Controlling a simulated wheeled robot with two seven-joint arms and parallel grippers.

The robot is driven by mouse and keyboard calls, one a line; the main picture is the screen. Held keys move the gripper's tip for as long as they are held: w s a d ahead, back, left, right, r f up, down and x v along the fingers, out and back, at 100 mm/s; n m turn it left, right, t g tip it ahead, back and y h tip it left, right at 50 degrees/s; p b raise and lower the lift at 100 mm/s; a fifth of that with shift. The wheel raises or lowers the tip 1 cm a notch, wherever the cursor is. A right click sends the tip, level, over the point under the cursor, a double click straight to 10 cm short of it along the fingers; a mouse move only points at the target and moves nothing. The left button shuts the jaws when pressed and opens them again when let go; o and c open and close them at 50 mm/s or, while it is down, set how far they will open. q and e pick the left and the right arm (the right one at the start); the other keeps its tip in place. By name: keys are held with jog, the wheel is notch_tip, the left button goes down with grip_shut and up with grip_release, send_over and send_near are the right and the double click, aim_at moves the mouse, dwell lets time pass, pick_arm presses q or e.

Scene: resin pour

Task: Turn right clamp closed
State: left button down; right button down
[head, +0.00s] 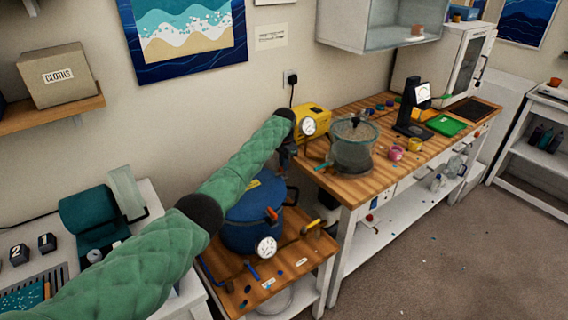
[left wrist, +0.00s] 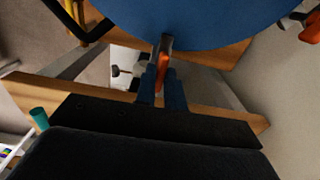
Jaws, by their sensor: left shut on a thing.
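The blue pressure pot (head: 247,232) stands on a small wooden-topped cart (head: 300,262), partly covered by my left arm. One clamp with an orange handle (head: 272,214) shows on its near side. My left gripper (head: 284,168) reaches down at the pot's far right side, small and dark there. In the left wrist view, my left gripper (left wrist: 163,88) is shut on the orange handle of a clamp (left wrist: 164,68) beside the pot's blue rim (left wrist: 205,22). Another orange-handled clamp (left wrist: 311,28) shows at the right edge. The gripped clamp's lower part is hidden. My right gripper is not in view.
A dial gauge (head: 265,248) and a yellow-handled valve (head: 311,227) are at the pot's front. Open floor (head: 440,265) lies at right.

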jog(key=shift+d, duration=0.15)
pick_arm(q)
jog(key=c, duration=1.5)
grip_release()
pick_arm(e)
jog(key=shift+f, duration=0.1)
